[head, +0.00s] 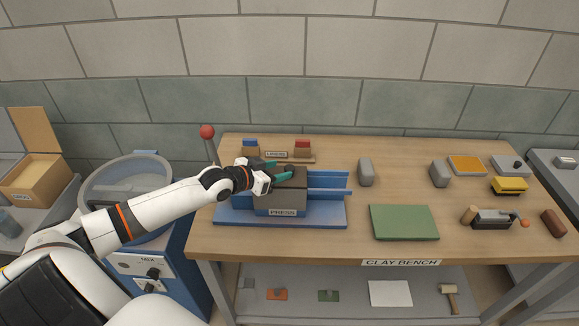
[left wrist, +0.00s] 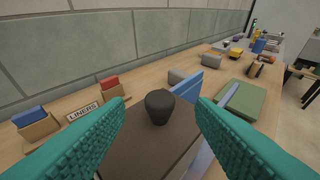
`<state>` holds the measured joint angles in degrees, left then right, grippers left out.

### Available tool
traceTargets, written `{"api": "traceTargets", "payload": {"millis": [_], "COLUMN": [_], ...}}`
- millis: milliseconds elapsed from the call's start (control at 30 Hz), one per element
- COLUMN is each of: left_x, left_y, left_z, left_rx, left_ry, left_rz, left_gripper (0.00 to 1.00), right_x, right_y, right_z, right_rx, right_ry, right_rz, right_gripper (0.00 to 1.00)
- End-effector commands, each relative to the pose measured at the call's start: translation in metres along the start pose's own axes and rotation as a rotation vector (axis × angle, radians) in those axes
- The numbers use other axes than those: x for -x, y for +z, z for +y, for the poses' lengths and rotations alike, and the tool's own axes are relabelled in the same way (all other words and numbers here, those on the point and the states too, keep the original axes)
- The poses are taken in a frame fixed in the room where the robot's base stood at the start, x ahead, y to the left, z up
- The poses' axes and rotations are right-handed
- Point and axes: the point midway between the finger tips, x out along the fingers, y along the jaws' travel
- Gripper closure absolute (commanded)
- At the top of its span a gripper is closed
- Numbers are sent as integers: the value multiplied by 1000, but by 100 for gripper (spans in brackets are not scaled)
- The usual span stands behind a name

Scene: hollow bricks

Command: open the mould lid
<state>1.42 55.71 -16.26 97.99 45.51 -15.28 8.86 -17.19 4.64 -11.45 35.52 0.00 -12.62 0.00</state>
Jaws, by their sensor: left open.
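The mould is a dark grey box (head: 265,204) marked PRESS on a blue base (head: 325,217) on the bench. Its dark lid (head: 294,187) lies flat on top and looks closed; the lid also fills the lower middle of the left wrist view (left wrist: 140,150). A dark round knob (left wrist: 159,107) stands up from the lid. My left gripper (head: 284,171) is open over the lid, its teal fingers on either side of the knob in the left wrist view, with a gap to each side. In the head view the fingers partly hide the knob. My right gripper is out of view.
Blue rails (head: 328,181) stand right of the mould. A red-knobbed lever (head: 207,133) rises at its left. Liner blocks (head: 302,148) sit behind. A green mat (head: 404,222) and grey blocks (head: 366,172) lie to the right, with bare wood between.

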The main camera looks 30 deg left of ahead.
Motion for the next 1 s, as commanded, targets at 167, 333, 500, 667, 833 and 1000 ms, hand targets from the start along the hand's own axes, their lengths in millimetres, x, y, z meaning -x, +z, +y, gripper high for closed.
{"api": "traceTargets", "payload": {"millis": [167, 333, 500, 667, 833, 1000], "left_x": [-30, -48, -55, -56, -55, -55], "left_y": [2, 0, 0, 0, -1, -1], "left_z": [0, 0, 0, 0, 0, 0], "left_rx": [2, 1, 0, 0, 0, 0], "left_ry": [1, 1, 1, 0, 0, 1], "left_rz": [-2, -1, 0, 1, 1, 1], "left_gripper": [50, 50, 50, 50, 65, 93], "right_x": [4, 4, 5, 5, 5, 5], "right_y": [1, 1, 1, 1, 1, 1], "right_z": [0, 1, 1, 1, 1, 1], "right_rx": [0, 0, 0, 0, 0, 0], "right_ry": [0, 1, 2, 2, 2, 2], "right_rz": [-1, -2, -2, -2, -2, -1], "right_gripper": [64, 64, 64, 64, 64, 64]}}
